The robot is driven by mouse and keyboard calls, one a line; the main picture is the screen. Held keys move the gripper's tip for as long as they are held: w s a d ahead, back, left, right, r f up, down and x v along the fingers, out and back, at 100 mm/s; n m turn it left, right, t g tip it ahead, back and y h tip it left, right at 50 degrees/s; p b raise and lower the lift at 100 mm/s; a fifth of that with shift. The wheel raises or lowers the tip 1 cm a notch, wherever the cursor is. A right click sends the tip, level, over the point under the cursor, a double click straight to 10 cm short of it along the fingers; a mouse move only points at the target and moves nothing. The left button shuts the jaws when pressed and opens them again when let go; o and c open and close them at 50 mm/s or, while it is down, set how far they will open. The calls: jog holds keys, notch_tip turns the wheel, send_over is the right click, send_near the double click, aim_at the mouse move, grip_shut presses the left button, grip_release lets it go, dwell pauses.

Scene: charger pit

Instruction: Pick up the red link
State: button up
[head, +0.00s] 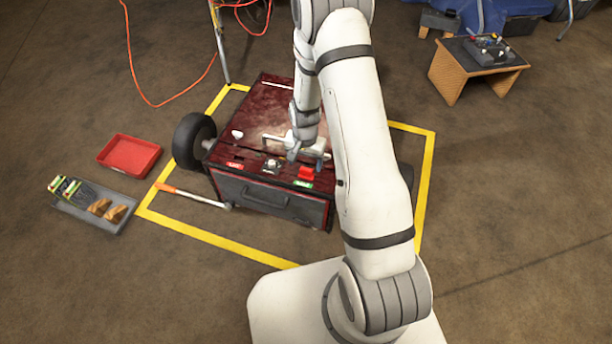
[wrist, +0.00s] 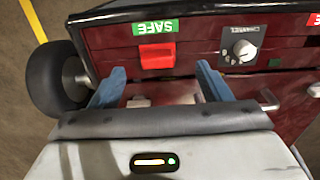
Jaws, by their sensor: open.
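The red link (head: 307,173) is a small red block on the front part of the dark red charger cart's top, at the right, next to a green label. In the wrist view the red link (wrist: 157,56) sits on the panel beside the green SAFE label (wrist: 155,27). My gripper (head: 310,158) is over the panel just behind the link. In the wrist view my gripper's two blue fingers (wrist: 160,78) are apart, pointing toward the link, one to each side. The link appears just beyond the fingertips, with nothing held. I cannot tell the exact height gap.
A dial (wrist: 243,48) is beside the link. The cart (head: 268,105) has a wheel (head: 194,140) at left and stands inside yellow floor lines. An orange-handled lever (head: 190,196), a red tray (head: 129,155) and a grey tray (head: 75,212) with parts lie left. A small table (head: 475,65) stands back right.

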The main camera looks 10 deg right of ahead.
aim_at(306, 169)
jog(key=f+b, duration=0.2)
jog(key=f, duration=0.3)
jog(key=shift+d+f, duration=0.15)
jog(key=shift+d, duration=0.05)
jog(key=shift+c, duration=0.3)
jog(key=c, duration=1)
